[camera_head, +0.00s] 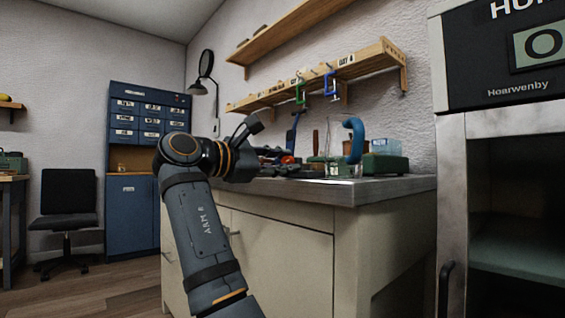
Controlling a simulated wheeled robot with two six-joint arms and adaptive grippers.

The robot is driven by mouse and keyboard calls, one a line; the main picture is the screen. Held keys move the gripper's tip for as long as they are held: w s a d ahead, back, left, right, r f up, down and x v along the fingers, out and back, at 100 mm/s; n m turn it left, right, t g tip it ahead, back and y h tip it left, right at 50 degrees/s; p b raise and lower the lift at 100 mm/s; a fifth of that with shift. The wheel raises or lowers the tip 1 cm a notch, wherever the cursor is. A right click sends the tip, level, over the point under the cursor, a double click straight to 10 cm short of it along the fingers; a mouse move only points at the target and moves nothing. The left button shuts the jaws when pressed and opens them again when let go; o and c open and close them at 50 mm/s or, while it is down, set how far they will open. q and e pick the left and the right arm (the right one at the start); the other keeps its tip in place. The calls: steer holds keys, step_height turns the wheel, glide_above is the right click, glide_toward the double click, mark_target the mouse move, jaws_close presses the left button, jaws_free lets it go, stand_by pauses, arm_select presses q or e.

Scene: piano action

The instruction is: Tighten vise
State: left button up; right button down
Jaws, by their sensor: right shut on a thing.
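My right arm rises from the bottom of the view and bends at a dark joint with orange rings. My right gripper (250,128) is at the left end of the workbench, dark and partly hidden by its own wrist. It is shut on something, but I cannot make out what. A dark metal thing with a red part (287,159) lies just right of the wrist on the bench top; it may be part of the vise, but the vise's jaws and handle cannot be told clearly. My left gripper is not in view.
The workbench (345,190) has a grey top and cream cabinets. A blue curved thing (356,140) and a green box (387,164) stand at its right. Clamps hang from a wall shelf (372,63). A tall grey cabinet (452,180) stands at the right; a black chair (66,205) is far left.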

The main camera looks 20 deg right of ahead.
steer(key=shift+m, duration=0.3)
steer(key=c, duration=1)
jaws_free()
steer(key=shift+c, duration=0.2)
